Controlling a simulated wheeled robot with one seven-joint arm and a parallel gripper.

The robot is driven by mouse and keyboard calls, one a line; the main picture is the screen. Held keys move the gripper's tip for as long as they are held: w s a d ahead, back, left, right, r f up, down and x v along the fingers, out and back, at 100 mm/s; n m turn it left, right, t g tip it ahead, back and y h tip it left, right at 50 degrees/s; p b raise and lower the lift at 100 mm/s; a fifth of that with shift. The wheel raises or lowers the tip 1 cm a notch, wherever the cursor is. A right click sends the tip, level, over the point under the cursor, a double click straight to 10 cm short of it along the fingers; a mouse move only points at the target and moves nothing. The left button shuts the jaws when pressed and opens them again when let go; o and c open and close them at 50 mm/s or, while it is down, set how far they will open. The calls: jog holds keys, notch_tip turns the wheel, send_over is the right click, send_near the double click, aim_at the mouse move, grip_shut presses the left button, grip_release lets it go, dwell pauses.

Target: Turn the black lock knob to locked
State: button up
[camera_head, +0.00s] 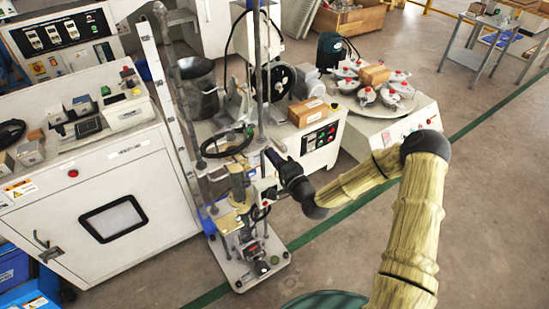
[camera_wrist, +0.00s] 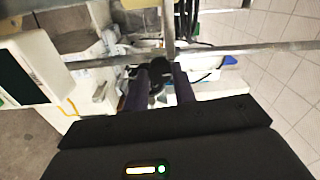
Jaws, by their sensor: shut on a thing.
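My gripper (camera_head: 271,154) reaches in from the right to a metal test stand (camera_head: 262,115) and ends close to its upright post. In the wrist view, its two dark fingers stand on either side of a small black knob (camera_wrist: 157,72) and are shut on it. The knob's marking and turned position cannot be read, since the fingers cover much of it. In the head view the knob is hidden at the gripper's tips. A black handwheel (camera_head: 227,142) sits on the same stand, left of my gripper.
A white cabinet (camera_head: 105,170) with a dark window stands at left. A white machine with a control panel (camera_head: 320,137) stands behind the gripper. A round table of metal pots (camera_head: 385,92) is at back right. A metal bar (camera_wrist: 245,50) crosses the wrist view.

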jog(key=o, duration=1)
jog(key=shift+s, duration=0.1)
jog(key=p+v, duration=0.1)
jog(key=v, duration=1.6)
jog(key=shift+d+f, duration=0.1)
jog(key=shift+d, duration=0.05)
